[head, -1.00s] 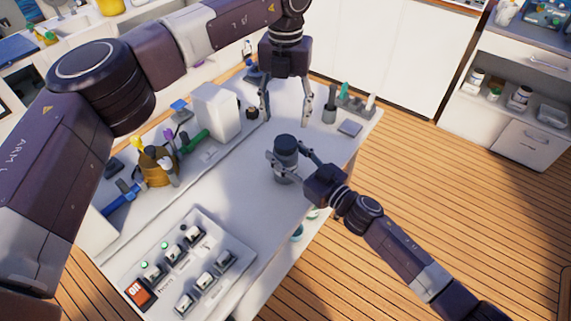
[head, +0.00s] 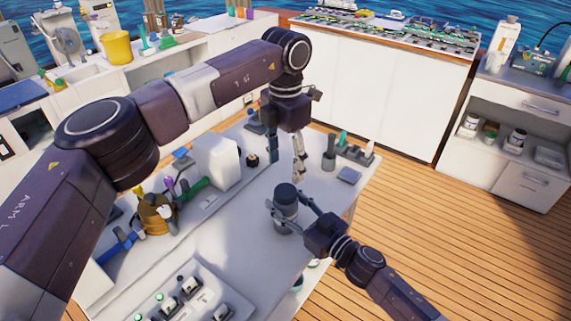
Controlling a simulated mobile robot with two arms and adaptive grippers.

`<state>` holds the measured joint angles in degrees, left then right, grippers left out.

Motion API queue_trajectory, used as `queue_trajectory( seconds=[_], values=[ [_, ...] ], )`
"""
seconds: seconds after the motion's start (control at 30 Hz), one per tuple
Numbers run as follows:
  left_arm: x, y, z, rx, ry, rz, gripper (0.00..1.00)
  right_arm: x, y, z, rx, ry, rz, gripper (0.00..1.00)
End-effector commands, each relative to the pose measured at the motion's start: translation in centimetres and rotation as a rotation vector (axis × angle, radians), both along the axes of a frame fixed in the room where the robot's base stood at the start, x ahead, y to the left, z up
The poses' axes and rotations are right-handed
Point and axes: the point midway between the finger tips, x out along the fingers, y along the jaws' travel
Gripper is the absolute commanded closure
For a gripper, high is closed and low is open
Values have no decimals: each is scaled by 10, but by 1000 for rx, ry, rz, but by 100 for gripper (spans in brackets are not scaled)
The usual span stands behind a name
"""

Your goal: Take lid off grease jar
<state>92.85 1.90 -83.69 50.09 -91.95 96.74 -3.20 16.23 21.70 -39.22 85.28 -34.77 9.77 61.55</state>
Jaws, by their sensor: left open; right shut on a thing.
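The grease jar (head: 285,213) is a grey jar with a dark lid (head: 286,193) on it. It stands upright on the light workbench (head: 240,240). My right gripper (head: 287,210) comes in from the lower right and is shut on the jar's body, one finger on each side below the lid. My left gripper (head: 286,168) points down with its fingers apart. It is empty and appears behind and above the lid, not touching it. The jar's underside is hidden.
A white box (head: 217,162) and a brown tool holder (head: 157,213) stand at the bench's left. A switch panel (head: 180,296) lies in front. A dark cylinder (head: 328,160) and a small tool rack (head: 355,152) stand at the back right. Bench around the jar is mostly clear.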

Motion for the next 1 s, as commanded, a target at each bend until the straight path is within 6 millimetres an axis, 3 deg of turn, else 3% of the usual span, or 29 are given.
queue_trajectory(
  seconds=[1.0],
  values=[
    [0, 0, 0, -1, 2, -1675, 45, 0, 0, 0, 0, 0, 0, 100]
  ],
)
